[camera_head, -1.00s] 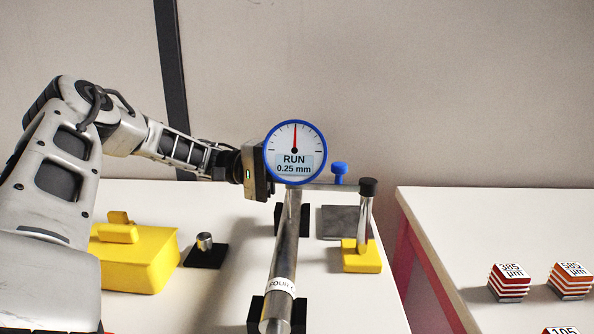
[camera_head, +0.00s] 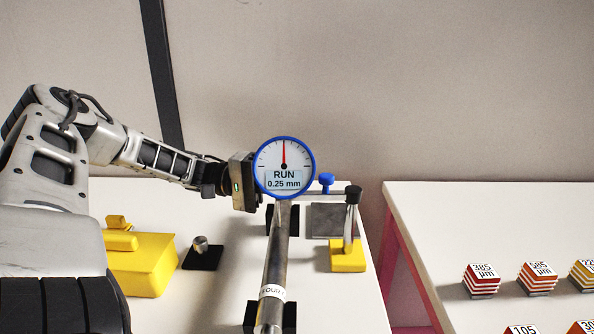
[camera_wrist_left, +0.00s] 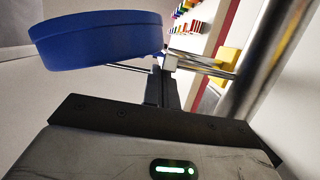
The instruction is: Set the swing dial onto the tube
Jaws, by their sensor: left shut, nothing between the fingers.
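The swing dial (camera_head: 284,157) is a round white face with a blue rim, a red needle pointing up and the text "RUN 0.25 mm". It shows at the far end of the steel tube (camera_head: 272,262); whether it touches the tube is hidden. A thin arm joins it to a post (camera_head: 351,220) on a yellow base (camera_head: 348,258). My left gripper (camera_head: 257,184) is shut and empty, just left of and partly behind the dial. In the left wrist view, the dial's blue rim (camera_wrist_left: 95,42) is above the shut fingers (camera_wrist_left: 165,88). My right gripper is not in view.
The tube rests on black supports (camera_head: 288,318). A blue knob (camera_head: 326,180) is on the dial's arm. A yellow box (camera_head: 145,265) and a small metal cylinder (camera_head: 200,244) on a black pad are at left. Striped blocks (camera_head: 481,281) stand on the right table (camera_head: 430,215).

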